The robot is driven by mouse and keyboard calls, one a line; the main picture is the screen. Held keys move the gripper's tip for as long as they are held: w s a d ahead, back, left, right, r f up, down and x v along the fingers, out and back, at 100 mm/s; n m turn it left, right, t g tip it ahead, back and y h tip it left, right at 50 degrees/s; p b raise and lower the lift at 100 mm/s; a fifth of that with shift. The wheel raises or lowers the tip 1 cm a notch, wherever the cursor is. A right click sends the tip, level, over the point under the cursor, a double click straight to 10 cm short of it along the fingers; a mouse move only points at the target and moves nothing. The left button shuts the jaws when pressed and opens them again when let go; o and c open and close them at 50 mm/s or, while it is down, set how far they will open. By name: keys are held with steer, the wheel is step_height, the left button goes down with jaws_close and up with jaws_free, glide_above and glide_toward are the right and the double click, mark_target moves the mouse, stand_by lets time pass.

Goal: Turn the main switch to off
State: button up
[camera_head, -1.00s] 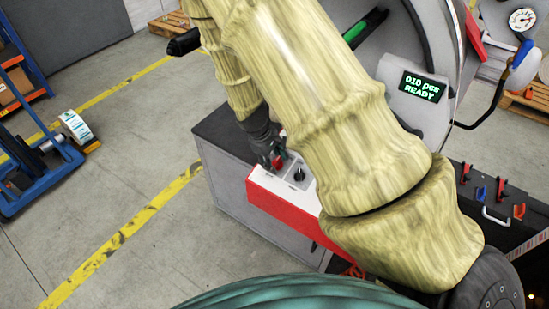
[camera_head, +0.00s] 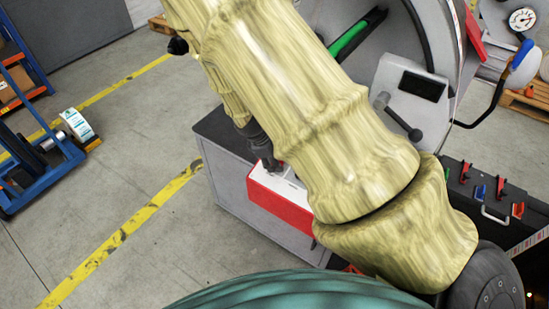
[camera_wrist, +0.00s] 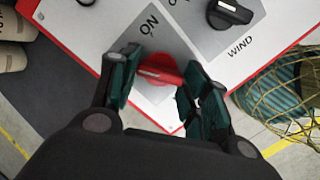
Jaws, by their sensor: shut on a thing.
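The main switch (camera_wrist: 160,72) is a red rotary knob on the light panel, below the word ON in the wrist view. Its raised handle lies roughly across the picture, slightly tilted, and away from the ON label. My gripper (camera_wrist: 159,66) is shut on the knob, with one dark green finger pad at each end of the handle. In the head view my gripper (camera_head: 266,160) is over the red-and-white control box (camera_head: 283,200) and hides the knob. The machine's display (camera_head: 423,87) is dark.
A black WIND selector (camera_wrist: 229,13) sits right of the switch in the wrist view. A grey machine face with a black crank (camera_head: 402,118) stands behind my arm.

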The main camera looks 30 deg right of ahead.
stand_by(0.3)
steer(key=o, duration=1)
steer(key=shift+r, duration=0.1)
steer(key=shift+v, duration=5.9)
